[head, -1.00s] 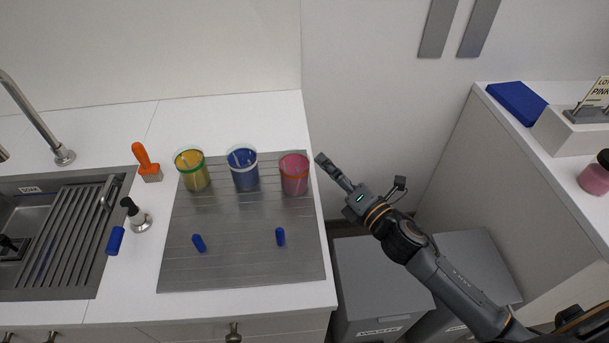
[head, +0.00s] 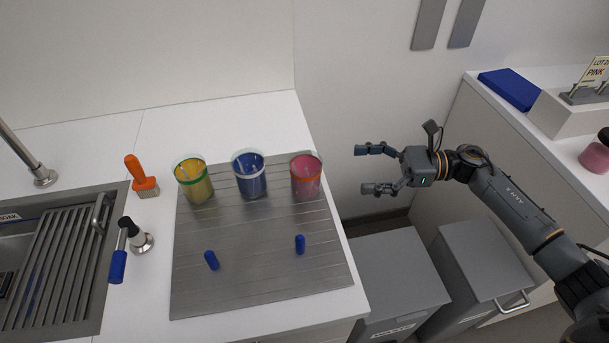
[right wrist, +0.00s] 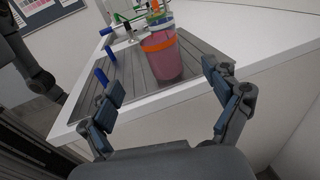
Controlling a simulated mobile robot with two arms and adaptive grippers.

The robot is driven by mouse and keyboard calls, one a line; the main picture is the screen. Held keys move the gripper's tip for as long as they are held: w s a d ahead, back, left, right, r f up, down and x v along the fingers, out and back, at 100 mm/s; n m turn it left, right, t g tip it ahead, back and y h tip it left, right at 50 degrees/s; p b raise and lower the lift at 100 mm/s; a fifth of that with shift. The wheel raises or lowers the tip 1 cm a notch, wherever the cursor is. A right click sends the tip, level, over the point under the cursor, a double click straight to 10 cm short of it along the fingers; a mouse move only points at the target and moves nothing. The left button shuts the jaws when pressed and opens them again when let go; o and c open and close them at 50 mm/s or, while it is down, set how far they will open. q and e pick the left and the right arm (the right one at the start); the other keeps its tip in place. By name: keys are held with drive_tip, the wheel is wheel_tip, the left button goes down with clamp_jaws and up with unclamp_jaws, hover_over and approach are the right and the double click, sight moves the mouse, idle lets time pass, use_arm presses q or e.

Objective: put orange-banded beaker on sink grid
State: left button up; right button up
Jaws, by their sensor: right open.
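The orange-banded beaker (head: 306,180) holds pink contents and stands upright at the right edge of the grey ribbed drainboard (head: 262,290). In the right wrist view the beaker (right wrist: 164,62) is ahead, between and beyond the fingers. My right gripper (head: 376,169) is open and empty, to the right of the beaker and past the counter's edge, its fingers facing the beaker. It also shows in the right wrist view (right wrist: 160,100). The sink grid (head: 62,260) lies over the sink at the left. My left gripper is not in the head view.
A blue-banded-looking white-ringed beaker (head: 250,176) and a green-banded yellow beaker (head: 194,182) stand left of the orange-banded one. Two blue pegs (head: 211,260) (head: 300,244) rise from the drainboard. An orange brush (head: 141,177) and a blue-handled sprayer (head: 118,264) are near the sink. Grey bins (head: 395,280) stand below.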

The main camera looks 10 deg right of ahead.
sight(306, 168)
drive_tip(key=p+x, duration=0.1)
drive_tip(key=x, duration=0.2)
drive_tip(key=p+x, duration=0.1)
drive_tip(key=x, duration=0.3)
drive_tip(key=shift+a+r, duration=0.15)
drive_tip(key=shift+r, duration=0.05)
drive_tip(key=p+x, duration=0.1)
drive_tip(key=x, duration=0.1)
drive_tip(key=p+x, duration=0.2)
drive_tip(key=shift+a+r, duration=0.2)
drive_tip(key=shift+w+a+f, duration=0.15)
drive_tip(key=shift+a, duration=0.15)
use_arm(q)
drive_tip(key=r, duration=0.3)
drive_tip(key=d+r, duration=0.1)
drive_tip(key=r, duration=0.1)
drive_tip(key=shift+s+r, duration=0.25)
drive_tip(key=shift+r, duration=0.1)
use_arm(e)
drive_tip(key=shift+d, duration=0.1)
drive_tip(key=shift+c, duration=0.2)
drive_tip(key=c, duration=1.4)
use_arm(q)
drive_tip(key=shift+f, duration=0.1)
